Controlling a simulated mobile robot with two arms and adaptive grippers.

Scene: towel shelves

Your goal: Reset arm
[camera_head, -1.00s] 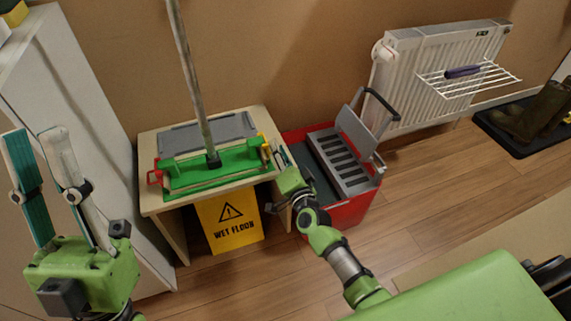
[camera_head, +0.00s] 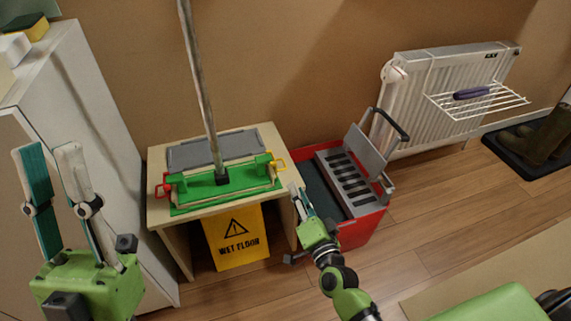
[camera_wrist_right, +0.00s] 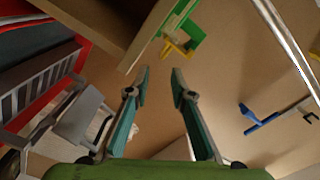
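My left gripper (camera_head: 48,158) is upright at the left of the head view. Its two fingers stand apart with nothing between them. My right gripper (camera_head: 298,198) is at the right edge of the small wooden table, between it and the red bucket. In the right wrist view the right gripper (camera_wrist_right: 160,76) has its fingertips apart, with an empty gap between them. The green mop head (camera_head: 222,185) with its pole lies on the table, away from both grippers.
The wooden table (camera_head: 157,210) stands beside a white cabinet (camera_head: 85,110). A yellow wet floor sign (camera_head: 237,238) leans under its front. The red bucket (camera_head: 362,228) with a grey wringer (camera_head: 350,178) is to the right. Wood floor (camera_head: 450,195) is open at the right.

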